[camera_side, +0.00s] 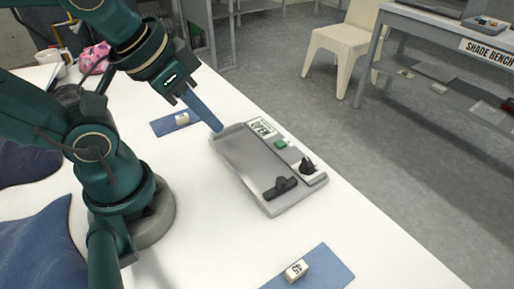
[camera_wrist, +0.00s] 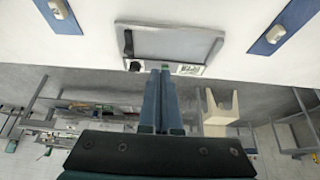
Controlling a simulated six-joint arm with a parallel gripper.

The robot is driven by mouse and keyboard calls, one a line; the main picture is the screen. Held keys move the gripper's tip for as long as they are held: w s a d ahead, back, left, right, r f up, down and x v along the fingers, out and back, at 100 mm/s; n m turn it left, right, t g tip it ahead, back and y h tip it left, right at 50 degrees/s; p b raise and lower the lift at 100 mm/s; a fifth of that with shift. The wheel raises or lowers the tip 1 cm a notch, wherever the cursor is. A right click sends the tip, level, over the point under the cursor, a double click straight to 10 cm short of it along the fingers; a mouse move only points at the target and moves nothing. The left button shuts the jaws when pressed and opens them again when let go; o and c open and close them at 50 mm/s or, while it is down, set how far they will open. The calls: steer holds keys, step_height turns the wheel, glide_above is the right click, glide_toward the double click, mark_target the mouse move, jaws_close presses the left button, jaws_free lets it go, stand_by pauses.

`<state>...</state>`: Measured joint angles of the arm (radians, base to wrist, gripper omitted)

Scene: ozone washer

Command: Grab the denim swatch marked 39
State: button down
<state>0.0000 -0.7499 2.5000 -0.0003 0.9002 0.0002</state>
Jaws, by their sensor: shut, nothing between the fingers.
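A denim swatch (camera_side: 160,128) with a small pale tag block (camera_side: 182,119) lies on the white table behind the grey tray-like unit; its number is too small to read. It appears at the right in the wrist view (camera_wrist: 297,13). A second denim swatch (camera_side: 327,270) lies at the near edge, its block (camera_side: 297,270) seeming to read 45; it appears at the left in the wrist view (camera_wrist: 69,26). My gripper (camera_side: 218,127) has its blue fingers together with nothing between them, above the far left end of the unit. The fingers also show in the wrist view (camera_wrist: 160,72).
The grey unit (camera_side: 250,165) has an OPEN sign (camera_side: 262,128), a green button (camera_side: 281,144), a black knob (camera_side: 307,165) and a black handle (camera_side: 280,187). Dark blue fabric (camera_side: 35,245) lies at left. A white mug (camera_side: 48,56) and pink cloth (camera_side: 95,57) sit behind.

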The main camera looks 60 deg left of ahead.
steer(key=shift+c, duration=1.8)
jaws_free()
steer(key=m+g+y, duration=0.6)
steer(key=m+y, duration=0.2)
steer(key=y, duration=0.1)
glide_toward(183, 119)
step_height(183, 119, up, 4)
steer(key=s+d, duration=0.3)
steer(key=w+a+f+m+y, duration=0.1)
steer(key=a+m, duration=0.1)
steer(key=w+a+f+m+y, duration=0.2)
steer(key=m, duration=0.1)
steer(key=shift+w+f, duration=0.1)
steer(key=shift+f, duration=0.1)
steer(key=f+m, duration=0.1)
steer(key=f+m+y, duration=0.1)
steer(key=f+m, duration=0.2)
steer(key=f, duration=0.1)
steer(key=shift+a+m+t, duration=0.3)
steer(key=shift+a, duration=0.05)
steer(key=shift+s+a+f+y, duration=0.1)
steer(key=shift+s+f+y, duration=0.15)
steer(key=shift+f+y, duration=0.05)
steer(key=shift+x, duration=2.4)
